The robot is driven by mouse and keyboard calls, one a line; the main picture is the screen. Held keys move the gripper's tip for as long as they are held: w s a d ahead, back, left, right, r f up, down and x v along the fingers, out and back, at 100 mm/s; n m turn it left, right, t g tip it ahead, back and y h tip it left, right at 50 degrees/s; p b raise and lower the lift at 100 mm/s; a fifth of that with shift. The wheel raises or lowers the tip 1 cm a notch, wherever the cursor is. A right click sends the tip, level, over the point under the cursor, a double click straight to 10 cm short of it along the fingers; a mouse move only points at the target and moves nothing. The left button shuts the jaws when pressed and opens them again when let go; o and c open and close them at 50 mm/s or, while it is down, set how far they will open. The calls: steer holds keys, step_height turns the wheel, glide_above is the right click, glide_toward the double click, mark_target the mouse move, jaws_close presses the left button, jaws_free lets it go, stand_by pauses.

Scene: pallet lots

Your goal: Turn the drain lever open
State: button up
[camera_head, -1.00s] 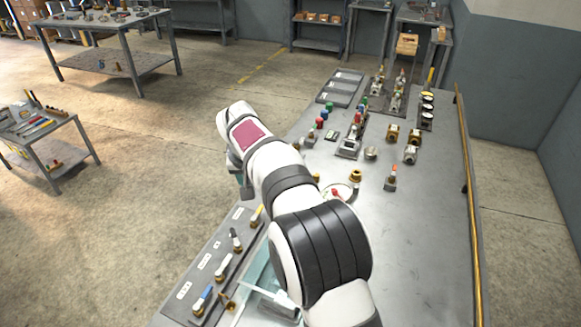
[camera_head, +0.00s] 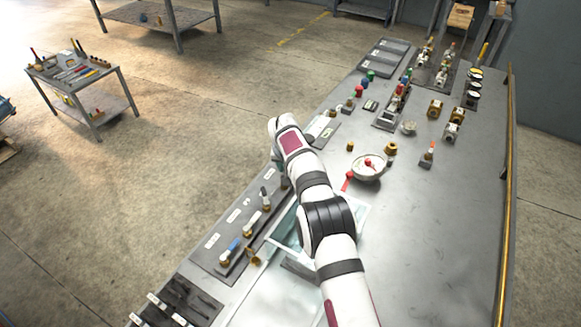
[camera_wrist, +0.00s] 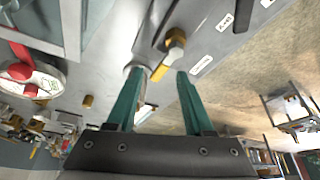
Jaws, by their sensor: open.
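A panel (camera_head: 205,262) along the table's left edge carries a row of small valve levers with white labels. One has a blue handle (camera_head: 233,246), one a white handle (camera_head: 252,225) and one a grey handle (camera_head: 266,195). I cannot read the labels, so I cannot tell which is the drain lever. My gripper (camera_wrist: 160,73) is open, with teal fingers pointing at the panel. In the wrist view a brass valve with a yellow lever (camera_wrist: 160,72) and a pale nut (camera_wrist: 175,38) shows at and just beyond the fingertips. Contact cannot be told. In the head view my arm mostly hides the gripper.
A clear bin (camera_head: 284,236) sits beside the panel, partly under my arm. A round bowl (camera_head: 367,172) with a red part stands right of my arm. Several fittings stand farther back.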

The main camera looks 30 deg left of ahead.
jaws_close()
steer(key=shift+n, duration=0.3)
steer(key=n, duration=0.2)
steer(key=a+n+g+y, duration=0.1)
steer(key=n, duration=0.1)
steer(key=shift+f, duration=0.1)
steer(key=n, duration=0.1)
steer(key=n+g+y, duration=0.1)
steer(key=n, duration=0.1)
steer(key=shift+s+a+n, duration=0.2)
steer(key=shift+a+n, duration=0.1)
steer(key=shift+a, duration=0.1)
steer(key=shift+n, duration=0.3)
steer(key=shift+s+g, duration=0.15)
steer(key=shift+g, duration=0.15)
